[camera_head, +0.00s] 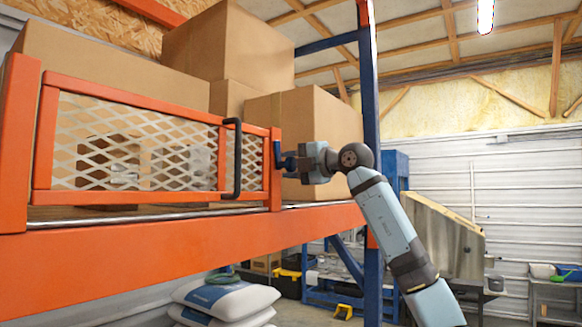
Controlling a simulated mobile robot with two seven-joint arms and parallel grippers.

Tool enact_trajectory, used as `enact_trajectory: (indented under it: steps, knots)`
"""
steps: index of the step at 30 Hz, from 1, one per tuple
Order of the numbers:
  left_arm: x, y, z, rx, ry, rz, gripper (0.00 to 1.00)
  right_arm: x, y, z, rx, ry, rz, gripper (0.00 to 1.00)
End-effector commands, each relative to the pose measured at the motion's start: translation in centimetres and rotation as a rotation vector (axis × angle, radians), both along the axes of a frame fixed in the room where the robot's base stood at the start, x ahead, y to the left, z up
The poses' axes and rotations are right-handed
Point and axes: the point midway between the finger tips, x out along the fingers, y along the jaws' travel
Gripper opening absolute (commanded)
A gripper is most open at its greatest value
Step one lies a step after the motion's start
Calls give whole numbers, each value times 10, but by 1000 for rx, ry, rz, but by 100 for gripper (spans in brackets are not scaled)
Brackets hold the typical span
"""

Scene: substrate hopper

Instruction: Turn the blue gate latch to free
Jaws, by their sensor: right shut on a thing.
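The blue gate latch (279,156) sits at the right edge of the orange gate (200,112), by the orange post. The gate has white diamond mesh and stands across the front of the rack shelf. My right gripper (291,161) reaches in from the right and is shut on the latch's handle end. The fingers hide part of the latch, so its exact angle is hard to tell. A black pull handle (232,158) is on the gate, left of the latch. My left gripper is not in view.
Cardboard boxes (228,45) stand on the shelf behind the gate. An orange beam (190,240) runs below it, and a blue upright (369,95) rises behind my right arm. White sacks (226,298) lie below. A metal hopper (442,233) stands at the right.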

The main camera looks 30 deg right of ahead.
Motion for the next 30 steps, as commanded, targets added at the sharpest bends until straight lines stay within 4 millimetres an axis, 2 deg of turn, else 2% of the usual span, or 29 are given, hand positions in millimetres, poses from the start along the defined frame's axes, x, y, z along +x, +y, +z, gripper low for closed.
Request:
enact_trajectory:
  steps: [11, 27, 28, 30]
  knots:
    - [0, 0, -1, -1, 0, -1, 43, 0, -1, 2, 148, 57, -1, 16]
    - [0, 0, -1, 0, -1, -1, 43, 0, -1, 2, 170, 67, -1, 16]
    - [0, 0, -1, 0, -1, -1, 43, 0, -1, 2, 170, 67, -1, 42]
    - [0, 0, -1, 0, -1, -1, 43, 0, -1, 2, 169, 67, -1, 59]
